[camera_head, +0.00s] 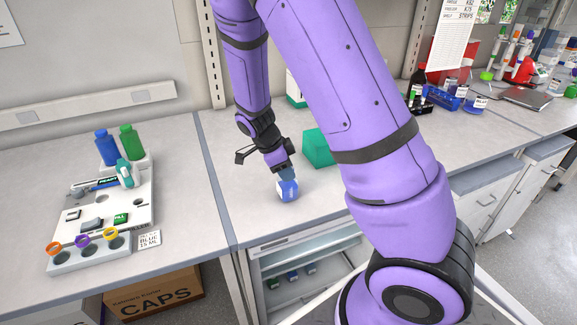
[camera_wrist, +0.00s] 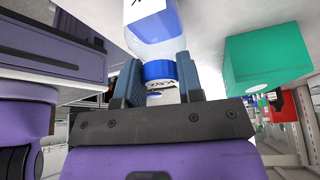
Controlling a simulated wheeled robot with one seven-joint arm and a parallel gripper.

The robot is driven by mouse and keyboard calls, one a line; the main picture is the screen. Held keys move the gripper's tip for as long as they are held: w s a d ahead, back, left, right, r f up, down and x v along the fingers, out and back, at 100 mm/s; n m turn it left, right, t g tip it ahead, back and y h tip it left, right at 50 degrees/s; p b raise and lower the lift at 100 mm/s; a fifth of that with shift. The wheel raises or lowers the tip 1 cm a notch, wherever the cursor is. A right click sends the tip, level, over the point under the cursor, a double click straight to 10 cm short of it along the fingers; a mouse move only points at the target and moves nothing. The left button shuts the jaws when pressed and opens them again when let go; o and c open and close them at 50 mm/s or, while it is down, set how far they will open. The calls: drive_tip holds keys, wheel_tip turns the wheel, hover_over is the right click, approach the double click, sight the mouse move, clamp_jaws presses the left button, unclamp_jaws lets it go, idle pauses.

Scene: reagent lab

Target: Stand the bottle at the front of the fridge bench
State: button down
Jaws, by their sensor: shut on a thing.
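In the head view a small bottle with blue and white parts (camera_head: 287,190) is at the bench top (camera_head: 262,222) above the open-fronted fridge (camera_head: 305,262). My gripper (camera_head: 285,174) reaches down onto it from above. In the wrist view the bottle (camera_wrist: 152,32) has a clear body with blue liquid, a white label and a blue cap. My gripper (camera_wrist: 158,85) is shut on its cap end, one dark finger on each side. I cannot tell whether the bottle's base touches the bench.
A green box (camera_head: 318,148) stands close behind, right of the bottle. A white tray (camera_head: 75,222) with bottles, a pipette and coloured rings is on the left bench. A blue rack (camera_head: 446,98) is at the right. The bench left of the bottle is clear.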

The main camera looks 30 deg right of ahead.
drive_tip(key=shift+f, duration=0.15)
drive_tip(key=c, duration=0.8)
unclamp_jaws()
drive_tip(key=shift+o, duration=0.2)
drive_tip(key=s+a+r+n+t+y, duration=0.1)
drive_tip(key=a+r+n, duration=0.1)
drive_tip(key=r, duration=0.7)
drive_tip(key=s+a+r+n+y, duration=0.1)
drive_tip(key=a+r+n, duration=0.15)
drive_tip(key=r, duration=0.55)
drive_tip(key=s+r+n+t+y, duration=0.1)
drive_tip(key=s+r+n+t, duration=0.2)
drive_tip(key=s+r+n, duration=0.3)
drive_tip(key=s+a+r+n+t+y, duration=0.1)
drive_tip(key=s+r+n+t, duration=0.2)
drive_tip(key=s+r+n, duration=0.4)
drive_tip(key=shift+s+a+r+n, duration=0.15)
drive_tip(key=shift+s+a+n, duration=0.1)
drive_tip(key=shift+s+n, duration=2.85)
